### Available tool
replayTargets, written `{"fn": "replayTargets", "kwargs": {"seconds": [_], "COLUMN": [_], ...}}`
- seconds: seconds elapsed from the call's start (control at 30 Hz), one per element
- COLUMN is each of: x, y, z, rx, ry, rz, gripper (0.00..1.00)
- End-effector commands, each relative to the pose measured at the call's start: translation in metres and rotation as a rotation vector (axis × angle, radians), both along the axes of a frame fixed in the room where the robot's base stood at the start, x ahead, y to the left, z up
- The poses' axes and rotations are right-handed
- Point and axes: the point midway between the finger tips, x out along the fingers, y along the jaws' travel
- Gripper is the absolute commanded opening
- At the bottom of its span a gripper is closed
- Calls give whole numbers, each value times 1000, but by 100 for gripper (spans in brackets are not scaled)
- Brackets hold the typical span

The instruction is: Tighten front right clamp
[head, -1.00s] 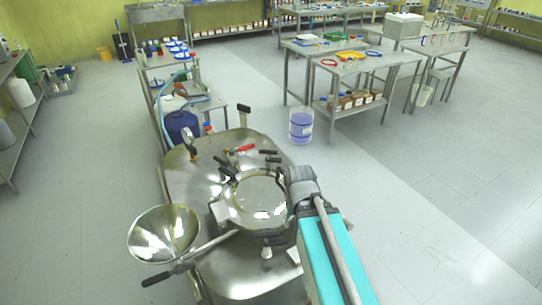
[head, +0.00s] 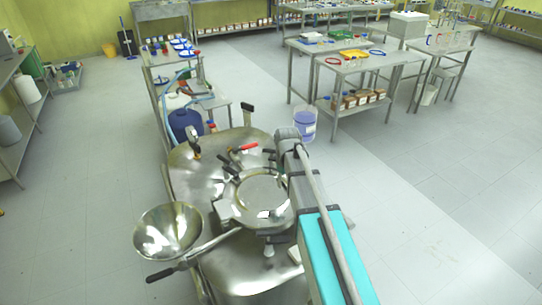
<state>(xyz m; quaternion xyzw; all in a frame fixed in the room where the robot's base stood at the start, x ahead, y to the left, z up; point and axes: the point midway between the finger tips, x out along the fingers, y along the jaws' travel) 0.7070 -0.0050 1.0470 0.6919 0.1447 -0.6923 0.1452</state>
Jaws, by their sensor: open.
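The steel reactor (head: 190,160) has a round glass-topped hatch (head: 262,192) on its lid. Black-handled clamps (head: 228,170) show at the back left of the hatch rim, with more dark handles at its back right. A red handle (head: 249,147) lies behind them. My arm crosses the right side of the hatch, and its grey wrist (head: 287,138) is above the hatch's back right. The arm hides the right rim, and I cannot make out the front right clamp. My gripper's fingers cannot be made out; they are hidden by the wrist and arm.
A steel funnel bowl (head: 168,232) and a long black-ended lever (head: 160,274) stick out at the reactor's front left. An upright black handle (head: 247,110) and a gauge (head: 193,135) rise from the lid. Open floor lies to the right.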

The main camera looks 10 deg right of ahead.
Motion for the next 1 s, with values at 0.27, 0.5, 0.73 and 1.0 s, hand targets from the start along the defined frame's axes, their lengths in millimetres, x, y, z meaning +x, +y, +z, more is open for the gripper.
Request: {"fn": "replayTargets", "kwargs": {"seconds": [0.27, 0.5, 0.73, 1.0], "x": [133, 227, 277, 286], "y": [0, 0, 0, 0], "z": [11, 18, 22, 22], "rx": [0, 1, 2, 1], "ry": [0, 0, 0, 0], "rz": [284, 518, 656, 693], "gripper": [57, 57, 57, 57]}}
